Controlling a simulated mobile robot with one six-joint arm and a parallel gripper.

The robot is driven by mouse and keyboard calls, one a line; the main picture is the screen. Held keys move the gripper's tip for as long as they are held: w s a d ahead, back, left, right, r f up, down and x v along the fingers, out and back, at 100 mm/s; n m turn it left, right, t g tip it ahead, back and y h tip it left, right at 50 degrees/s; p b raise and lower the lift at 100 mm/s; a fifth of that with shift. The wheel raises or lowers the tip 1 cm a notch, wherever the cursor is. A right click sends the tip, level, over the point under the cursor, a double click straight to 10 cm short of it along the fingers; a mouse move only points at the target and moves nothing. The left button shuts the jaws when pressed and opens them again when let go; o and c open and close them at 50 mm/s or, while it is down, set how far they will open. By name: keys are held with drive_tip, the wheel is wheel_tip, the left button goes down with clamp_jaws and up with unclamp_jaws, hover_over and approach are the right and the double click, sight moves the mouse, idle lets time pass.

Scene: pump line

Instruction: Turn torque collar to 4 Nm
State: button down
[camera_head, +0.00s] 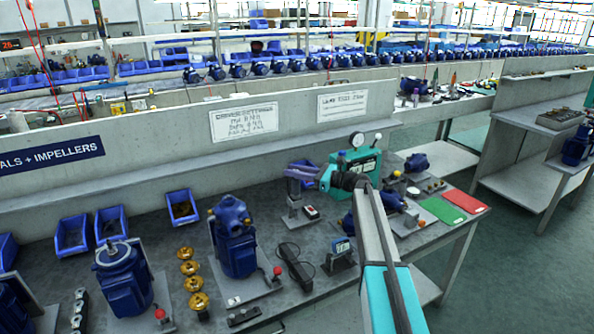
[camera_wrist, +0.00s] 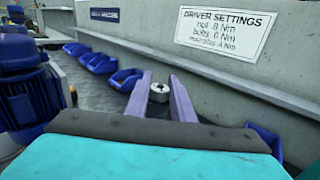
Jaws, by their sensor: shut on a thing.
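My gripper (camera_head: 300,171) reaches left across the bench at the top of a small upright stand (camera_head: 293,208). In the wrist view its two purple fingers (camera_wrist: 160,84) lie on either side of a short round silver piece with a dark centre, which looks like the torque collar (camera_wrist: 159,92). The gripper is shut on it. Any scale or setting mark on the collar is too small to read. In the head view the fingers hide the collar.
A driver settings sign (camera_head: 244,121) hangs on the wall behind, also in the wrist view (camera_wrist: 220,32). A blue pump (camera_head: 233,240) stands left of the stand, a teal gauge box (camera_head: 365,165) right. Blue bins (camera_head: 182,207) line the wall. A black device (camera_head: 294,264) lies in front.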

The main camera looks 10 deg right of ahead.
drive_tip(key=shift+n+g+y, duration=0.3)
drive_tip(key=shift+n+g, duration=0.1)
drive_tip(key=shift+g, duration=0.1)
drive_tip(key=c, duration=1.5)
unclamp_jaws()
drive_tip(key=shift+s, duration=0.1)
drive_tip(key=b+v, duration=0.1)
drive_tip(key=v, duration=1.2)
drive_tip(key=shift+s+d+b, duration=0.1)
drive_tip(key=shift+d+b, duration=0.25)
